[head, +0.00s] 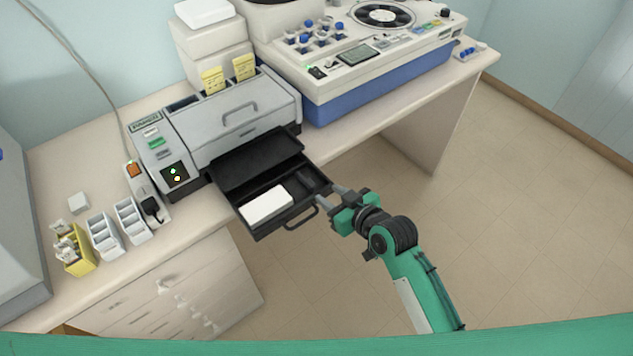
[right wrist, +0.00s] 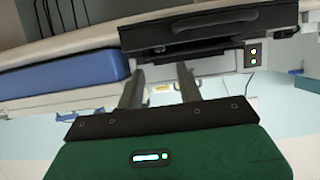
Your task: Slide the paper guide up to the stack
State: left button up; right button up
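The white paper stack (head: 266,204) lies in the left part of a black pulled-out tray (head: 258,233) at the printer's front. A dark raised piece (head: 303,183) at the tray's right side looks like the paper guide, apart from the stack with a bare strip between them. My right gripper (head: 326,193) is at the tray's right front corner, by the handle. In the right wrist view its fingers (right wrist: 160,78) are apart with nothing held, and the tray's dark front (right wrist: 150,38) is just beyond them. The guide cannot be made out there. My left gripper is not in view.
The grey printer (head: 225,118) stands behind the tray. A tray handle (head: 301,219) sticks out in front. A blue-and-white machine (head: 375,90) stands to the right; white racks (head: 104,238) stand at the left. The floor right of the tray is clear.

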aim_at(310, 183)
jog(key=p+x, duration=0.1)
jog(key=x, duration=0.5)
jog(key=shift+w+a+f, duration=0.1)
jog(key=shift+w+a, duration=0.15)
grip_shut()
